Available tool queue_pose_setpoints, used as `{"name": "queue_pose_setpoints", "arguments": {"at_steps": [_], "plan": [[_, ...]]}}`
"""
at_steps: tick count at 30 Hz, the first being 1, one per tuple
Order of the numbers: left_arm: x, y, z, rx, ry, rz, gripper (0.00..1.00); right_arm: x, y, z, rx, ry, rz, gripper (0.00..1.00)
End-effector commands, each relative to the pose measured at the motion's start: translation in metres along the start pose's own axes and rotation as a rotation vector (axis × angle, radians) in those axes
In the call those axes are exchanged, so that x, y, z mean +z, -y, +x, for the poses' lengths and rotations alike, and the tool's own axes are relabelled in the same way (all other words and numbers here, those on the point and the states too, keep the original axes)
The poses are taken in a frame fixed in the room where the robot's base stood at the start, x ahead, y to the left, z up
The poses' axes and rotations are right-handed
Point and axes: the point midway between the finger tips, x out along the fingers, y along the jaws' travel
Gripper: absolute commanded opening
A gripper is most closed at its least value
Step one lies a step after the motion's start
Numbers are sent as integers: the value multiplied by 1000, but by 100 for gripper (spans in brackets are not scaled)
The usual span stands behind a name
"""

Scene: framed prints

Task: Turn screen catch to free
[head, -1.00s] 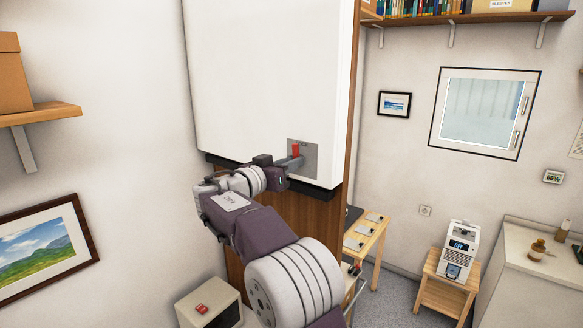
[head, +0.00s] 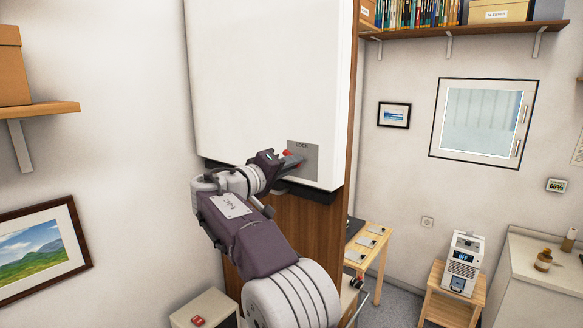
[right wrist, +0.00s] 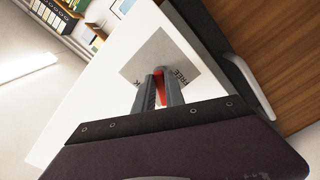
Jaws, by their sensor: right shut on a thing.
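The screen catch is a red lever (head: 287,153) on a grey plate (head: 306,164) at the lower corner of the big white screen (head: 265,80). The plate reads LOCK at its top in the head view. The right wrist view shows the red lever (right wrist: 160,88) between my fingers and the word FREE on the plate (right wrist: 163,57). My right gripper (head: 290,162) is shut on the lever, which now leans left of upright. The gripper hides part of the lever and plate. My left gripper is not in view.
A wooden panel (head: 262,220) stands below the screen. A small cabinet with a red object (head: 198,321) is at the lower left. A low table (head: 370,245) and a stool with a white device (head: 463,262) stand to the right. Floor shows between them.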

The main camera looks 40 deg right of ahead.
Motion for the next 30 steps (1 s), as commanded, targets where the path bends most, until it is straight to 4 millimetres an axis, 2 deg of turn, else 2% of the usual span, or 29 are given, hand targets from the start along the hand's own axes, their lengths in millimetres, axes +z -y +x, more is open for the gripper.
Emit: {"name": "queue_pose_setpoints", "arguments": {"at_steps": [15,30], "plan": [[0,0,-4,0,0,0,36,-1,0,0,1,-5,-411,0],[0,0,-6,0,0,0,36,-1,2,0,1,-4,-554,0]]}}
